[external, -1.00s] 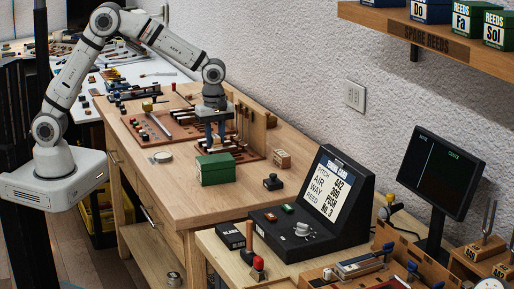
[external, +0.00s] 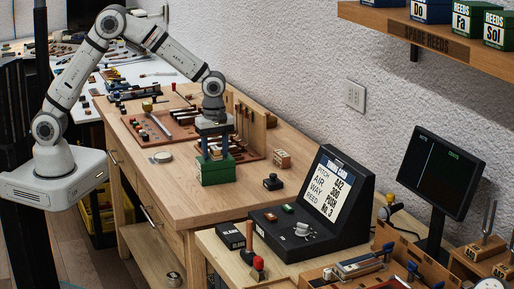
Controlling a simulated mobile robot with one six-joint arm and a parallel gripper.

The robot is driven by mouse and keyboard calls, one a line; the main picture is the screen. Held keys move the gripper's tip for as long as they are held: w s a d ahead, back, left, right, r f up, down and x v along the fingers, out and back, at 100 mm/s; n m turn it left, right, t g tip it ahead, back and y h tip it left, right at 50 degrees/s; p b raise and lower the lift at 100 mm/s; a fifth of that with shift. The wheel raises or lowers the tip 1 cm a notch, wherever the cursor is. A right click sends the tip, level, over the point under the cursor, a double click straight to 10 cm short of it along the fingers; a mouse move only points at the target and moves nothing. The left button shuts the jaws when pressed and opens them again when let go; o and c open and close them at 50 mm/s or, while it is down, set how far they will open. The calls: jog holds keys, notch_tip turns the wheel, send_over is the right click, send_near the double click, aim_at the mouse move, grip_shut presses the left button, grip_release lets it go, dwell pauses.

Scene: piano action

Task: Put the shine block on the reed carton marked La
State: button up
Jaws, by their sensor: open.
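A green carton (external: 217,173) stands on the wooden workbench near its front right part. No La marking on it is readable from here. My gripper (external: 215,153) points down directly over this carton, with its fingers open and very near the top. A small patch of something shows between the fingers, too small to tell whether it is the shine block. I cannot tell whether the fingertips touch the carton. The green and blue cartons on the wall shelf include Do (external: 431,10), Fa (external: 467,18) and Sol (external: 498,28).
A small wooden block (external: 282,159) and a dark knob-topped piece (external: 273,182) stand right of the carton. A brown tool board (external: 158,128) with tools and an upright rack lies behind it. The bench front (external: 180,206) is clear.

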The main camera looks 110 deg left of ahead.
aim_at(215, 148)
notch_tip(215, 148, up, 12)
jog(key=s+d+r+m, duration=0.4)
jog(key=d+m, duration=0.2)
jog(key=d, duration=0.1)
jog(key=s+d+f+m+t, duration=0.1)
jog(key=s+d+m, duration=0.6)
jog(key=s+m, duration=0.3)
jog(key=s+d+f+m+t, duration=0.1)
jog(key=s+d+m+t, duration=0.1)
jog(key=s+d+m, duration=0.5)
jog(key=s+m, duration=0.4)
jog(key=s, duration=0.1)
jog(key=shift+b, duration=0.4)
